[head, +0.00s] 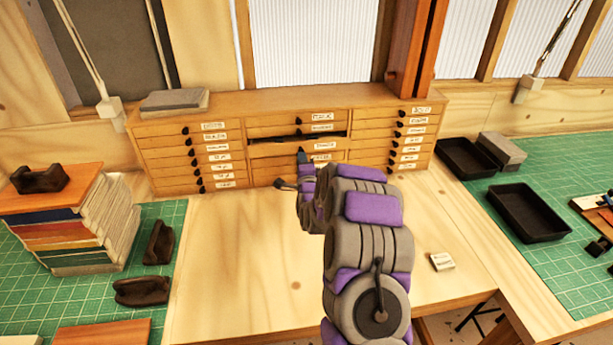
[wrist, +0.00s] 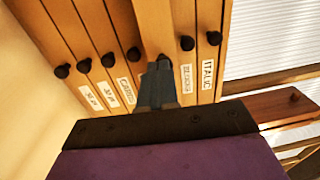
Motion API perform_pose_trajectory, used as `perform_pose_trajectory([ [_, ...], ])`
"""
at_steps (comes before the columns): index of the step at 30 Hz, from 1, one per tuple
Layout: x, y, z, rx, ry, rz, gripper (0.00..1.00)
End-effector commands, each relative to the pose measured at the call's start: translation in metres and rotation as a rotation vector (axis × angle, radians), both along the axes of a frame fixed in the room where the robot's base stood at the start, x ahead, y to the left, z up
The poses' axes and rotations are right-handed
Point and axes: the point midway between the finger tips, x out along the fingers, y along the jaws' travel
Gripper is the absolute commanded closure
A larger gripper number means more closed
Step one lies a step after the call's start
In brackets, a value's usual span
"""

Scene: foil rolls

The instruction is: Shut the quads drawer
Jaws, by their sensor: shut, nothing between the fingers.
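A wooden cabinet (head: 365,121) of small labelled drawers stands at the back of the bench. In its middle column, one drawer (head: 275,150) stands slightly out, with a dark gap above its front. I cannot read its label, so I cannot confirm it is the quads drawer. My gripper (head: 303,157) is shut and empty at this drawer's front. In the wrist view my gripper (wrist: 158,72) points at the drawer fronts by a dark knob and covers part of one front. I cannot tell whether it touches. An "ITALIC" label (wrist: 208,70) shows to its right.
Bare bench (head: 240,250) lies clear before the cabinet. Black trays (head: 528,214) and a grey block (head: 502,151) are at right. A small pale block (head: 442,261) lies right of my arm.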

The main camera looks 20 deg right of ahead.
Motion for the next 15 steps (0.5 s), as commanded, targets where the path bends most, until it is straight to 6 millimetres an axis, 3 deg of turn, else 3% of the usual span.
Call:
perform_pose_trajectory([
  [9, 0.041, -0.012, -0.001, 0.000, -0.002, -0.001, 1.00],
  [15, 0.053, -0.017, 0.000, -0.002, 0.000, -0.002, 1.00],
])
